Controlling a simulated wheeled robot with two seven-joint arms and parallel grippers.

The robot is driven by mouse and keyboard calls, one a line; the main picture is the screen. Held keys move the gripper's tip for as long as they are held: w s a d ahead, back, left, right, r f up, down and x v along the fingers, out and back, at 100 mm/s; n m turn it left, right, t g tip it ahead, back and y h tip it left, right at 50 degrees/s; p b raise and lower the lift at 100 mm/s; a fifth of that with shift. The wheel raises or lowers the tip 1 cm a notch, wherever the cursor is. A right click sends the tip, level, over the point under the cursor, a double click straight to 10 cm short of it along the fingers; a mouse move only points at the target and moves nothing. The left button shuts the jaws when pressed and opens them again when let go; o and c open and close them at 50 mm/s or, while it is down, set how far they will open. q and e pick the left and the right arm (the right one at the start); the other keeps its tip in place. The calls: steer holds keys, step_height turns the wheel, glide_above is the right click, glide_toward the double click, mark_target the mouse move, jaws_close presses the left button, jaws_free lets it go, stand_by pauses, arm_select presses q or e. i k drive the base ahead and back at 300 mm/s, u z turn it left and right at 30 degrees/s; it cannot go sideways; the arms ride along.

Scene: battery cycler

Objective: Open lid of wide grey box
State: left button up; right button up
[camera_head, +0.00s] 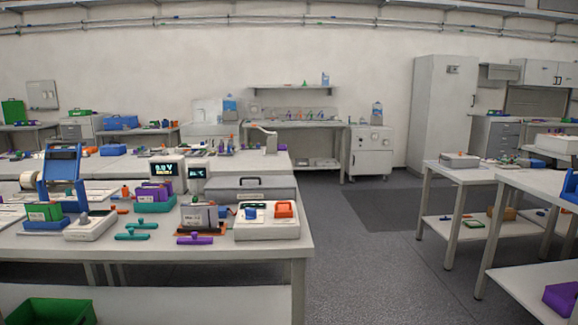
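The wide grey box (270,188) stands on the near left table, toward its back right corner. Neither of my grippers shows in the head view.
The white unit (267,231) and a grey pack on an orange base (200,217) stand before the box. Displays (163,170) and a blue frame (62,170) stand to its left. Open floor (365,260) lies between this table and the right tables (460,176).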

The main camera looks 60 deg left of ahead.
mark_target(253, 182)
steer(key=i, duration=1.4)
steer(key=u, duration=2.5)
